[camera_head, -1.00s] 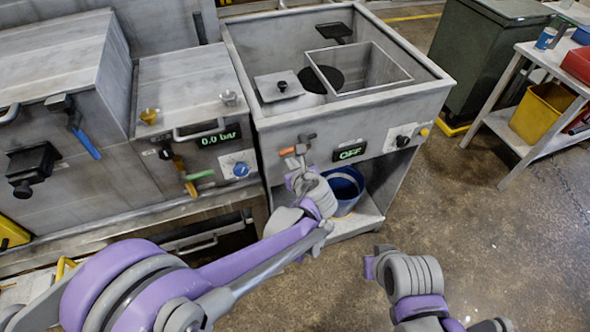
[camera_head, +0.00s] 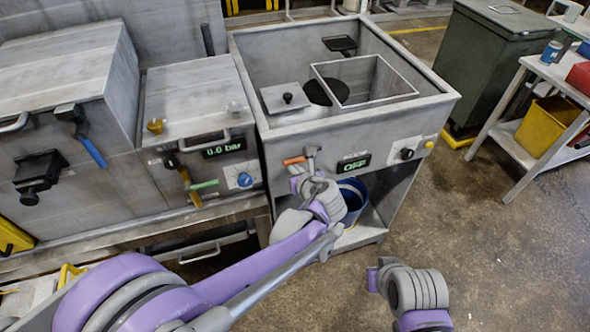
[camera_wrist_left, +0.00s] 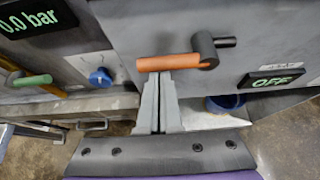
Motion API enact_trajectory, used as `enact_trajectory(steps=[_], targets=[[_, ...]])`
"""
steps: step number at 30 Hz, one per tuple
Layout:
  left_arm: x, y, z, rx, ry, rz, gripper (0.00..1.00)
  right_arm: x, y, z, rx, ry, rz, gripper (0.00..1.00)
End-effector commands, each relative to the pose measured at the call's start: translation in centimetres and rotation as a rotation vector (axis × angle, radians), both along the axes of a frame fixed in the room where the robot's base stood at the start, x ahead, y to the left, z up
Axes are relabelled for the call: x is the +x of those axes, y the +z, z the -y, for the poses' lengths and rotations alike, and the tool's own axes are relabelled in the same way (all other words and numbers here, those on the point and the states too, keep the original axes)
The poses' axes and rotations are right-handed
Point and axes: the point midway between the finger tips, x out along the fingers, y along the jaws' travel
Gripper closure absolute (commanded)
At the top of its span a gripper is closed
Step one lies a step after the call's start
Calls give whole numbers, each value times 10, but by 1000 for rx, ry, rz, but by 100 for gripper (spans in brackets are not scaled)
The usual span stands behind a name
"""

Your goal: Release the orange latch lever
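The orange latch lever (camera_head: 294,160) is on the front panel of the open grey hopper, left of the OFF display. In the left wrist view the lever (camera_wrist_left: 168,62) lies level, with its dark pivot at its right end. My left gripper (camera_wrist_left: 158,78) has its two fingers close together, with only a thin gap between them. Its tips are at the lever's lower edge, at or very near the bar; I cannot tell if they touch. In the head view the left wrist hides most of the left gripper. My right wrist (camera_head: 412,288) is low at the right; its fingers cannot be made out.
The OFF display (camera_head: 354,163) is right of the lever. To the left are a green handle (camera_head: 204,184) and a blue knob (camera_head: 245,180) under a 0.0 bar display (camera_head: 222,148). A blue bucket (camera_head: 352,195) stands below the hopper. The floor to the right is open.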

Motion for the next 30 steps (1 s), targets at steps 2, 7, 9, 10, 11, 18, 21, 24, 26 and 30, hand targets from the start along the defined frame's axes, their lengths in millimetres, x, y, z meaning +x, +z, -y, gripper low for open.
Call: enact_trajectory(steps=[2,7,9,10,11,18,21,24,26,30], targets=[[2,3,0,8,-4,9,100,0,0,0,0,0,0,100],[0,-16,-1,6,0,3,100,-6,-17,0,0,0,-11,100],[-2,-31,-1,5,2,0,100,-10,-30,0,0,0,-19,100],[-2,-38,-2,3,2,-2,100,-12,-37,0,0,0,-22,100],[-3,-45,-2,3,3,-3,100,-14,-43,0,0,0,-25,100],[-48,-11,15,0,0,0,100,-13,-39,0,0,0,-24,100],[-63,-2,20,1,0,0,100,-12,-39,0,0,0,-24,100],[-74,5,23,0,2,0,100,-12,-39,0,0,0,-24,100],[-78,8,25,0,2,0,100,-13,-39,0,0,0,-24,100],[-84,11,26,2,5,0,100,-13,-40,0,0,0,-24,100]])
